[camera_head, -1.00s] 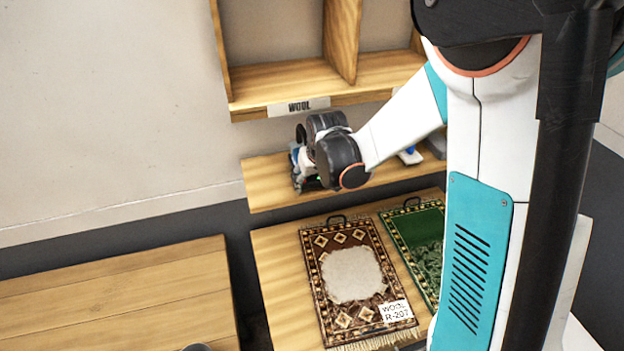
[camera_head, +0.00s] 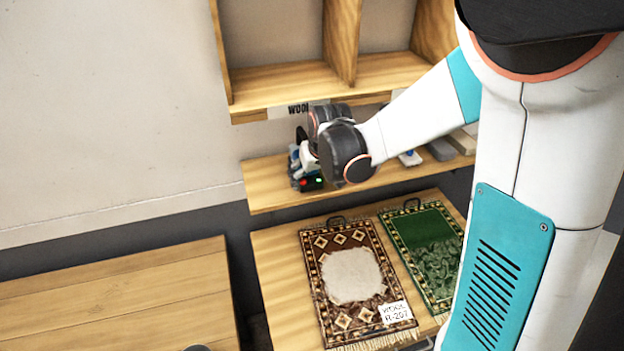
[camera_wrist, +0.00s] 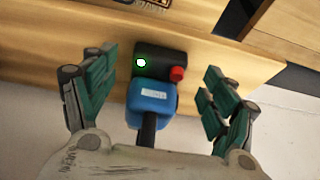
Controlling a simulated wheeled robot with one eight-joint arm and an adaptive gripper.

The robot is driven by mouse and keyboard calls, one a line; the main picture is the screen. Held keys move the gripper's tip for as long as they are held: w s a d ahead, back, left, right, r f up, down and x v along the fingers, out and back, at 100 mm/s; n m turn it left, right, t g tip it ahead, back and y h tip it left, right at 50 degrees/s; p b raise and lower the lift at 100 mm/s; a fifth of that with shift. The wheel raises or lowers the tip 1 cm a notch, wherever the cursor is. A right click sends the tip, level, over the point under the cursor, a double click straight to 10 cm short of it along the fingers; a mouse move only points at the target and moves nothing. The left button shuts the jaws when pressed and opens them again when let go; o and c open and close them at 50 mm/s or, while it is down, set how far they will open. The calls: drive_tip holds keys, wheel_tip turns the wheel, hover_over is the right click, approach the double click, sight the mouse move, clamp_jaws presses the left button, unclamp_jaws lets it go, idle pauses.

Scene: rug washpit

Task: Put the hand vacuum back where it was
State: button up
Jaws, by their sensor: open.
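The hand vacuum (camera_wrist: 152,100), as I take it, has a blue body with a small white label, a black end with a green light and red knob, and a dark handle or hose. In the wrist view it is at the wooden shelf (camera_wrist: 45,45), between the spread fingers of my gripper (camera_wrist: 160,72), with a gap on each side. My gripper is open. In the head view the vacuum (camera_head: 309,183) is at the left part of the lower shelf (camera_head: 262,185), partly hidden by my gripper (camera_head: 305,158).
A wooden cubby unit labelled WOOL (camera_head: 285,105) hangs close above the shelf. A grey block (camera_head: 440,150) and other small items are farther right on the shelf. Below, a brown rug (camera_head: 330,240) and a green rug (camera_head: 428,245) lie on a table. A bare wooden table (camera_head: 110,290) is left.

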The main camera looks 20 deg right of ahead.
drive_tip(key=v, duration=0.9)
drive_tip(key=s+r+t, duration=0.1)
drive_tip(key=s+r, duration=0.1)
drive_tip(key=s, duration=0.8)
drive_tip(key=s+r+t, duration=0.1)
drive_tip(key=s+r, duration=0.2)
drive_tip(key=s, duration=0.8)
drive_tip(key=shift+s+r+p, duration=0.15)
drive_tip(key=shift+r+p, duration=0.05)
drive_tip(key=shift+p, duration=0.2)
idle(0.4)
